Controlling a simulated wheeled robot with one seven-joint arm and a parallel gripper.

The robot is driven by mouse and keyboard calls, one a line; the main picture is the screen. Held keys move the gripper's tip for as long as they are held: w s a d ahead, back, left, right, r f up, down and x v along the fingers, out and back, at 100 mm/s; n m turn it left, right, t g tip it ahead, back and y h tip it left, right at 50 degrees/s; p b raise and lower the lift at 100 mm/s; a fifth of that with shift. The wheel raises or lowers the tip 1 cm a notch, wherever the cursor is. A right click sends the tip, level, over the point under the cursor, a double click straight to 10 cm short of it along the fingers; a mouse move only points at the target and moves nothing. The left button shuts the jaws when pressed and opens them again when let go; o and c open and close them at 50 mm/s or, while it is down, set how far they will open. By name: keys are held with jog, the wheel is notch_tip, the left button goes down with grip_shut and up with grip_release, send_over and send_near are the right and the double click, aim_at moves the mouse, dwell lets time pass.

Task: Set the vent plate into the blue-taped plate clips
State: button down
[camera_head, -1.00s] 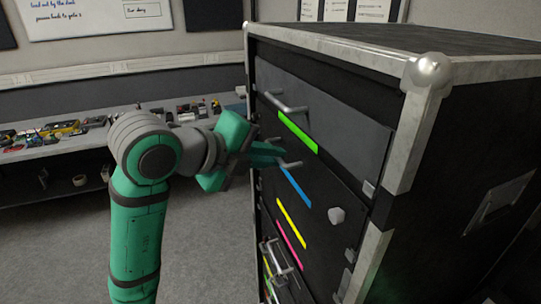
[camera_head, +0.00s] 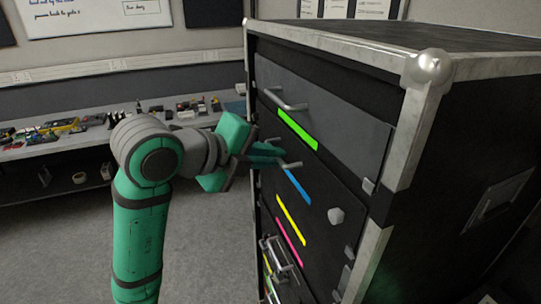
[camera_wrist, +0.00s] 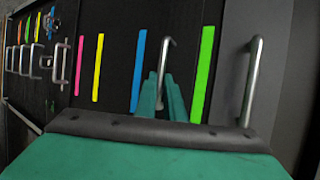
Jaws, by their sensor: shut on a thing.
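The vent plate appears to be the dark panel (camera_head: 317,182) in the rack front, below the grey drawer; its edges are hard to make out against the dark face. A small metal bar handle (camera_head: 292,165) stands out from it, also in the wrist view (camera_wrist: 170,45). The blue tape strip (camera_head: 297,186) runs just below the handle, and left of it in the wrist view (camera_wrist: 138,70). My gripper (camera_head: 274,157) is shut on the handle; its green fingers (camera_wrist: 164,92) flank the bar. The clips cannot be made out, nor whether the plate is seated.
A grey drawer (camera_head: 345,120) with its own handle (camera_head: 284,100) and a green strip (camera_head: 297,130) lies above. Yellow (camera_head: 291,220) and pink (camera_head: 290,242) strips and more handles (camera_wrist: 62,62) lie below. A cluttered bench (camera_head: 80,145) stands behind.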

jog(key=shift+f, duration=0.45)
dwell(0.8)
jog(key=shift+d+f, duration=0.2)
jog(key=shift+d, duration=0.05)
dwell(0.7)
jog(key=c, duration=1.8)
grip_release()
jog(key=shift+d, duration=0.1)
jog(key=shift+o, duration=0.2)
jog(key=shift+a, duration=0.2)
jog(key=a+f+v, duration=0.1)
jog(key=v, duration=0.7)
jog(key=w+a+f+v, duration=0.1)
jog(key=a+v, duration=0.1)
jog(key=v, duration=0.6)
jog(key=shift+f, duration=0.2)
